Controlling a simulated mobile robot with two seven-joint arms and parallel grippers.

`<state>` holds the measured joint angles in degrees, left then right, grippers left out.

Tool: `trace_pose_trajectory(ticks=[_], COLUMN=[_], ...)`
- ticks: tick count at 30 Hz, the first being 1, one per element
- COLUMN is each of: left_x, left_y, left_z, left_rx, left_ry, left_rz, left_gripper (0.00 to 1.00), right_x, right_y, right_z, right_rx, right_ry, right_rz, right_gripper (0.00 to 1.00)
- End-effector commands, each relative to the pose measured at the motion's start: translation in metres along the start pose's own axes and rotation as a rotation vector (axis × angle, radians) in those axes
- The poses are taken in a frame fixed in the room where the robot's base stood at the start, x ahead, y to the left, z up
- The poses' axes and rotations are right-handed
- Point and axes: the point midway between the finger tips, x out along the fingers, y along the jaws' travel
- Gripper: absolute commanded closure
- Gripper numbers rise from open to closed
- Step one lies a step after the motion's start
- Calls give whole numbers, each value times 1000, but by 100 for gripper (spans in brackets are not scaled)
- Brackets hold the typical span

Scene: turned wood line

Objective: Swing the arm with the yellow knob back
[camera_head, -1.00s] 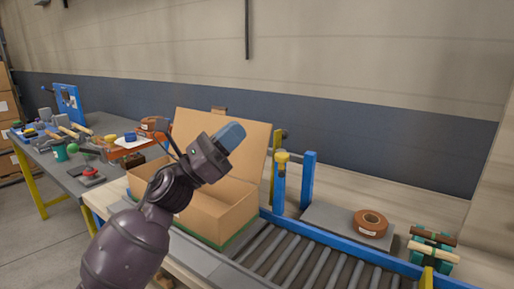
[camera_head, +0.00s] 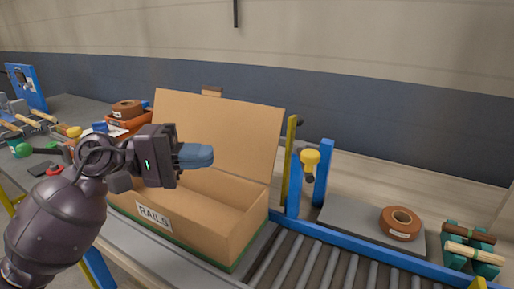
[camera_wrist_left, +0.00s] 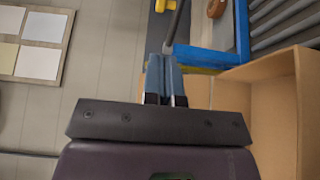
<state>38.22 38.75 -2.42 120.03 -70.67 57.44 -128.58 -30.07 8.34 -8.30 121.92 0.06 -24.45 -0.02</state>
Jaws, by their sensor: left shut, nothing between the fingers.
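The yellow knob (camera_head: 310,158) sits on a short dark stem beside the blue posts (camera_head: 324,172) at the far side of the conveyor. In the left wrist view a yellow piece (camera_wrist_left: 165,5) shows at the top edge, at the end of a grey rod (camera_wrist_left: 176,25). My left gripper (camera_head: 208,156) is shut and empty, its blue fingers pointing right above the open cardboard box, left of the knob and apart from it. The shut fingers also show in the left wrist view (camera_wrist_left: 164,72). My right gripper is out of view.
The open cardboard box (camera_head: 235,225) marked RAILS stands on the line, its raised flap (camera_head: 225,130) behind my gripper. Conveyor rollers (camera_head: 320,265) lie to its right. A tape roll (camera_head: 400,222) rests on a grey plate. Bundled wooden pieces (camera_head: 472,255) sit at far right.

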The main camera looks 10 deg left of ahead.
Motion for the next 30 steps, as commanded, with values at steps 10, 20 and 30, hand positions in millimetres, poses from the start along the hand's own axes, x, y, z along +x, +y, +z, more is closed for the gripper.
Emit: trace_pose_trajectory(ticks=[10, 20, 30], left_x=[48, 105, 136], left_y=[4, 4, 2], left_z=[1, 1, 0], left_rx=[1, -1, -2], left_ry=[-4, -3, 0], left_rz=[4, 5, 3], left_gripper=[100, 100, 100], right_x=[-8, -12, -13], right_y=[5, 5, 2], right_z=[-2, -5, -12], right_rx=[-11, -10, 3], right_ry=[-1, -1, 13], right_rz=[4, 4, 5], right_gripper=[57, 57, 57])
